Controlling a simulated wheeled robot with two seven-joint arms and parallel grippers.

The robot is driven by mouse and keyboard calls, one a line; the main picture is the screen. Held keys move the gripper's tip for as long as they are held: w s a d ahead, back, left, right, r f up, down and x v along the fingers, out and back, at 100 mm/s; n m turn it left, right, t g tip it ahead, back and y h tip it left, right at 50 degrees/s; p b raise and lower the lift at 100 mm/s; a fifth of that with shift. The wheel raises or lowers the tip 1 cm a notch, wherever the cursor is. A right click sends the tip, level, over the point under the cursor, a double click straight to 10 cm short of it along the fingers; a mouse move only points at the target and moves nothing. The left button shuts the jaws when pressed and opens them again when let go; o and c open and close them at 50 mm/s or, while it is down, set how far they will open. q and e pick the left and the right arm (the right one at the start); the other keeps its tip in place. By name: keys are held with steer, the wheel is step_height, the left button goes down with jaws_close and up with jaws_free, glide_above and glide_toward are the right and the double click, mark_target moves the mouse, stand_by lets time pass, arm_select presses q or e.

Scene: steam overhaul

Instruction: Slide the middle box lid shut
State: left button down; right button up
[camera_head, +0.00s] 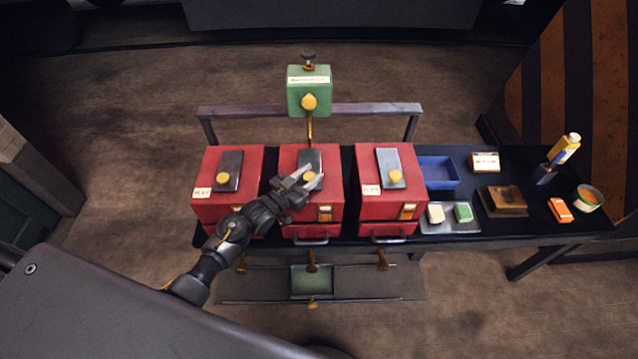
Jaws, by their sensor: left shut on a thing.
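Three red boxes stand in a row on the black table, each with a grey sliding lid and a yellow knob on top. The middle box (296,208) has its grey lid (310,157) partly hidden behind my left gripper (308,182). The gripper is shut on the middle lid's yellow knob (309,177), with the arm reaching in from the lower left. How far the middle lid is open cannot be told because the gripper covers its near part. My right gripper is not in view.
The left box (212,208) and right box (384,205) flank the middle one closely. A green box (295,97) with a brass pipe stands behind.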

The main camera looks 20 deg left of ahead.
arm_select(q)
steer(key=shift+w+a+r, duration=0.1)
steer(key=shift+r, duration=0.05)
steer(key=c, duration=1.4)
jaws_free()
steer(key=o, duration=0.4)
steer(key=shift+w, duration=0.2)
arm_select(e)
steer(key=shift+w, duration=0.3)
arm_select(q)
steer(key=shift+s, duration=0.1)
steer(key=v, duration=0.3)
steer(key=b+v, duration=0.1)
steer(key=v, duration=0.2)
steer(key=b+v, duration=0.1)
steer(key=v, duration=0.2)
steer(key=shift+s+a+f, duration=0.1)
steer(key=shift+a+f, duration=0.05)
steer(key=shift+f, duration=0.1)
steer(key=shift+s+a+r+b, duration=0.15)
steer(key=shift+s+a+b, duration=0.15)
steer(key=shift+s, duration=0.35)
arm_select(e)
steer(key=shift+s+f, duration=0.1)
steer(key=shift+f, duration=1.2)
